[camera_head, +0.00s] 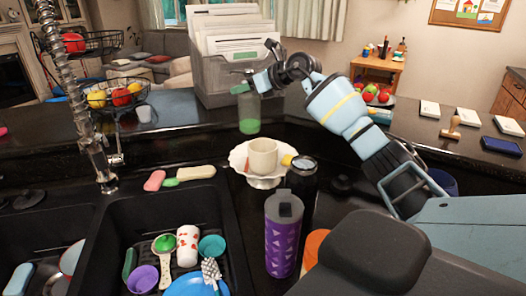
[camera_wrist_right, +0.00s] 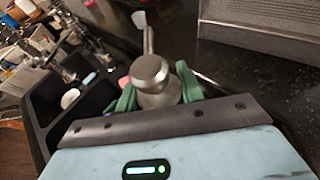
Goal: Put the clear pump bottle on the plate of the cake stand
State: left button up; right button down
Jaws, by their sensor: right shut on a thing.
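The clear pump bottle (camera_head: 248,114), with green liquid inside, hangs roughly upright behind and slightly left of the cake stand in the head view. My right gripper (camera_head: 246,86) is shut on its upper part. In the right wrist view, the bottle's silver pump top (camera_wrist_right: 151,73) sits between the green fingers of my right gripper (camera_wrist_right: 157,92). The white cake stand (camera_head: 264,182) has a scalloped plate bearing a cream cup (camera_head: 263,158) and a small reddish item beside it. The exact gap between bottle and counter is unclear. My left gripper is out of view.
A black jar (camera_head: 302,178) and a purple tumbler (camera_head: 283,235) stand right and in front of the cake stand. A grey file holder (camera_head: 212,85) is behind the bottle. The double sink (camera_head: 118,205) with dishes lies to the left, with a tall faucet (camera_head: 75,90).

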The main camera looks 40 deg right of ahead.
aim_at(246, 116)
jog(key=shift+w+d+r, duration=0.3)
jog(key=shift+d, duration=0.15)
jog(key=shift+f, duration=0.1)
jog(key=shift+f+p, duration=0.6)
jog(key=shift+f, duration=4.15)
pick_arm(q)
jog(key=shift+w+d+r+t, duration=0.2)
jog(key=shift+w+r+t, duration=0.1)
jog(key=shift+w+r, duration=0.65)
pick_arm(e)
jog(key=shift+f, duration=0.1)
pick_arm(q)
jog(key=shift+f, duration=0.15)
pick_arm(e)
jog(key=shift+f, duration=0.15)
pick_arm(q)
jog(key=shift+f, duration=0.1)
pick_arm(e)
jog(key=c, duration=0.9)
grip_release()
jog(key=shift+f, duration=0.1)
